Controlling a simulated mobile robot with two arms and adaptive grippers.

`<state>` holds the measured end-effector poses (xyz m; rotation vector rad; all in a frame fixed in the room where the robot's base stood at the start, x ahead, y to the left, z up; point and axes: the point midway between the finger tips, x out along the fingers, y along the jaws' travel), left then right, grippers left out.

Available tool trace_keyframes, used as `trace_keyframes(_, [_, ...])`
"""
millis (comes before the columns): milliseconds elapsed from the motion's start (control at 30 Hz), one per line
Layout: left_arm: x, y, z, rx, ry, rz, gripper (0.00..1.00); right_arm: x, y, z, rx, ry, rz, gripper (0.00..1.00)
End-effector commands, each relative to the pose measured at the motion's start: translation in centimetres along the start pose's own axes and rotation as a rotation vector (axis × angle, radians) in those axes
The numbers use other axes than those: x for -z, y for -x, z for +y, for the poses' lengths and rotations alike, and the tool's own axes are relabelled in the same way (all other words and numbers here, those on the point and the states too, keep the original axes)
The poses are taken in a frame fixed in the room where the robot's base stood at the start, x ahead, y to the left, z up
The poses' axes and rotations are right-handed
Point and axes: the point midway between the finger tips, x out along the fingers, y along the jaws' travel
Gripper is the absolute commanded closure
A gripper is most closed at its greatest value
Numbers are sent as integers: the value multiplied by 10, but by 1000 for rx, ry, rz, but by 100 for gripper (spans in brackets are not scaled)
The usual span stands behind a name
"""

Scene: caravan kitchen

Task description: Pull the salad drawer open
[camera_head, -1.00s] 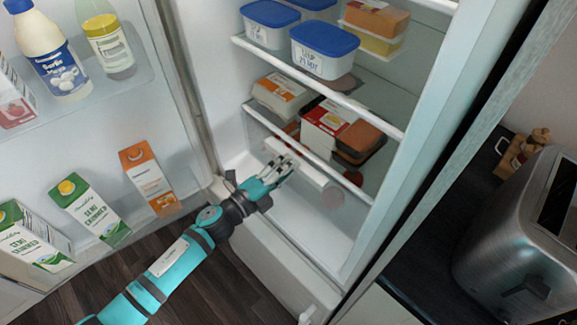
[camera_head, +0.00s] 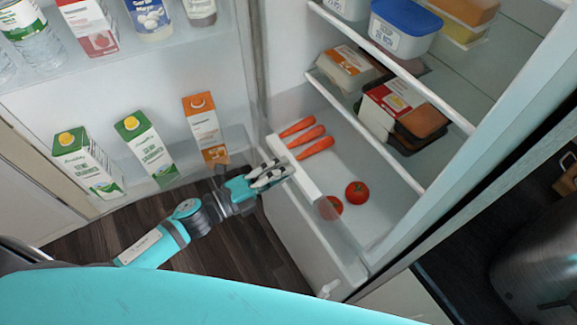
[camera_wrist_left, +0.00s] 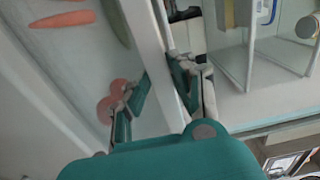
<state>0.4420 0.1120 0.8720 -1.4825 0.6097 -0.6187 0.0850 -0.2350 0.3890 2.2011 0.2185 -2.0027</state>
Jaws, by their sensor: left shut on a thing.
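The salad drawer (camera_head: 309,181) is at the bottom of the open fridge, drawn out towards me. Its white front strip slants down to the right in the head view, and carrots (camera_head: 311,143) and tomatoes (camera_head: 357,191) show inside. My left gripper (camera_head: 272,174) is shut on the front strip near its left part. In the left wrist view, the fingers (camera_wrist_left: 160,95) lie on either side of the strip (camera_wrist_left: 148,45). Carrots (camera_wrist_left: 62,18) and tomatoes (camera_wrist_left: 110,100) show beyond one finger. My right gripper is out of view.
Above the drawer, a glass shelf (camera_head: 440,195) holds packed food (camera_head: 392,105). The open fridge door at the left carries cartons (camera_head: 147,150) and bottles. The fridge wall (camera_head: 450,180) bounds the right side. Bare dark floor (camera_head: 235,250) lies below the arm.

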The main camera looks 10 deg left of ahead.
Motion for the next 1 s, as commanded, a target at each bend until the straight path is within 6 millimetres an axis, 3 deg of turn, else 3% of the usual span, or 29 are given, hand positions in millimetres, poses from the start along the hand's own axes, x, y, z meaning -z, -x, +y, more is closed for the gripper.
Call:
trace_keyframes(33, [1, 3, 8, -16, 2, -1, 100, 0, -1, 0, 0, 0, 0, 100])
trace_keyframes(367, [2, 3, 8, -16, 2, -1, 100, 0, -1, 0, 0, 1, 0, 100])
trace_keyframes(400, [2, 3, 8, -16, 2, -1, 76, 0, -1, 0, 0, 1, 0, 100])
trace_keyframes(533, [2, 3, 7, -14, 2, -1, 59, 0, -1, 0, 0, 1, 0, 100])
trace_keyframes(833, [1, 3, 3, -6, 2, -1, 58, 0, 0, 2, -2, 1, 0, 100])
trace_keyframes(1000, [1, 22, 4, -10, 2, -2, 58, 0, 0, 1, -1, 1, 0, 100])
